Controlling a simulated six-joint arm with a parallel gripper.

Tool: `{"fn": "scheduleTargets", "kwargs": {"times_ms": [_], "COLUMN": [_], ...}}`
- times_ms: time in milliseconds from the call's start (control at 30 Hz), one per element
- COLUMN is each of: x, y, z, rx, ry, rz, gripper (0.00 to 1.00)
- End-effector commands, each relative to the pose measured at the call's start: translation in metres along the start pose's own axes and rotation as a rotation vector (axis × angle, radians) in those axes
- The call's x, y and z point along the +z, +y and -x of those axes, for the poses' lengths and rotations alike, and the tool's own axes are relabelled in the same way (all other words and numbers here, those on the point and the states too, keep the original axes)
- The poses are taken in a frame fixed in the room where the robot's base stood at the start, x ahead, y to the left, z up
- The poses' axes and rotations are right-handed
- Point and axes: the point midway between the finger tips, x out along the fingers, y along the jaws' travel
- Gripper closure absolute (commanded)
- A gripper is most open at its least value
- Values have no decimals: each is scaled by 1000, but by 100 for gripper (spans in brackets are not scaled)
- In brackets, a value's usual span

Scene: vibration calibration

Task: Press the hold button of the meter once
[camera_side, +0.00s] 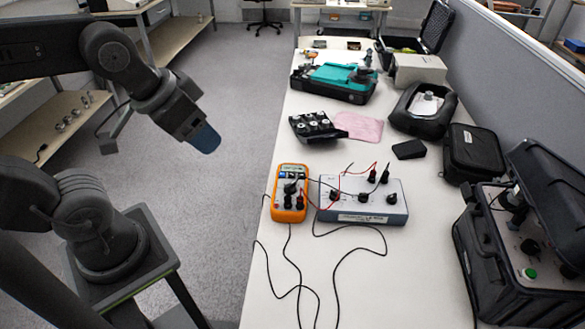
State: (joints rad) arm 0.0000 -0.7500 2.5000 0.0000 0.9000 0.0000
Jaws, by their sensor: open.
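The meter (277,196) is an orange handheld multimeter lying on the white table near its left edge. Its small display is at the top, with dark knobs and plugs below it. The hold button is too small to make out. My gripper (207,139) is at the upper left, above the floor and left of the table. It points down and to the right, with a blue tip, and is well apart from the meter. It is open, and nothing shows between its jaws.
A grey box with knobs (362,213) sits right of the meter, joined by leads. Black cables (290,265) trail over the table front. A black tray (315,127), a pink cloth (360,127) and a teal-topped case (340,78) lie behind. An open black case (525,240) stands at right.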

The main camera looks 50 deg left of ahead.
Motion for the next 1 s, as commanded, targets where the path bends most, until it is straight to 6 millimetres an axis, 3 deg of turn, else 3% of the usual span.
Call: {"fn": "scheduleTargets", "kwargs": {"times_ms": [67, 667, 1000], "x": [0, 0, 0], "y": [0, 0, 0], "z": [0, 0, 0], "rx": [0, 0, 0], "ry": [0, 0, 0], "rz": [0, 0, 0], "gripper": [41, 98, 100]}}
